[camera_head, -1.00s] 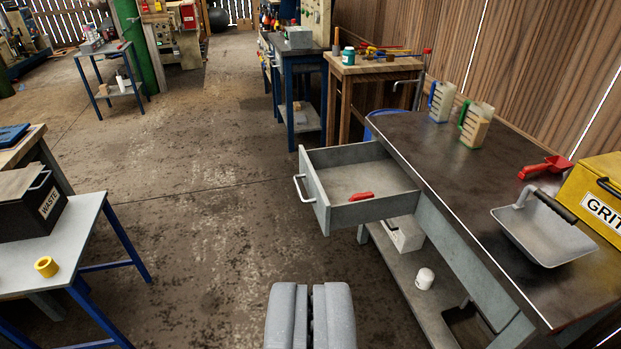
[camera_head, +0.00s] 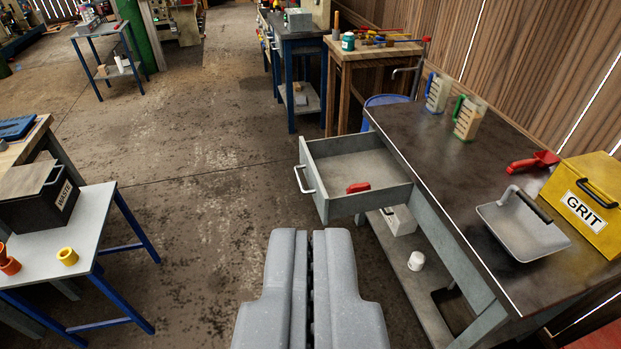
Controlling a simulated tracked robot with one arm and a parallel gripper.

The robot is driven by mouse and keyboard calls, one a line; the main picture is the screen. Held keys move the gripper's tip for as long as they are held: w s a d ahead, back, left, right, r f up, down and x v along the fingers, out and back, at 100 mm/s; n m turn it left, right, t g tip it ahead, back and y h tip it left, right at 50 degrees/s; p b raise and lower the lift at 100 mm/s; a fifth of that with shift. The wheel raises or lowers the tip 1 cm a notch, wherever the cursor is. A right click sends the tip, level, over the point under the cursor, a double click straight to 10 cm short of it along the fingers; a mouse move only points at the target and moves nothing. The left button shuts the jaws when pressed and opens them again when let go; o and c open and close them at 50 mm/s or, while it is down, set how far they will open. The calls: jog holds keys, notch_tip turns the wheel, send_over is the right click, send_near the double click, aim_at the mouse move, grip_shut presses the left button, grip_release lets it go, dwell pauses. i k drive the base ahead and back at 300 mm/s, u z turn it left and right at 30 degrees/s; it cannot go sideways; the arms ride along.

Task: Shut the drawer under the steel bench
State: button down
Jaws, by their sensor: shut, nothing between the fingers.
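The drawer (camera_head: 345,205) under the dark-topped steel bench (camera_head: 440,140) stands pulled out to the left, over the floor. A red object (camera_head: 358,187) lies inside it. Its front panel carries a pale bar handle (camera_head: 304,179) facing left. My gripper (camera_head: 310,236) is shut and empty at the bottom middle of the view. It appears in front of and below the drawer in the picture, apart from it.
On the bench stand two measuring jugs (camera_head: 467,118), a red scoop (camera_head: 533,162), a grey pan (camera_head: 522,228) and a yellow grit box (camera_head: 585,200). A grey table (camera_head: 95,215) with a waste box (camera_head: 38,198) stands at left. The floor (camera_head: 205,200) between is clear.

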aim_at(330, 166)
jog(key=z, duration=0.05)
jog(key=k, duration=0.5)
jog(key=u, duration=0.35)
jog(key=i, duration=1.6)
jog(key=z, duration=0.4)
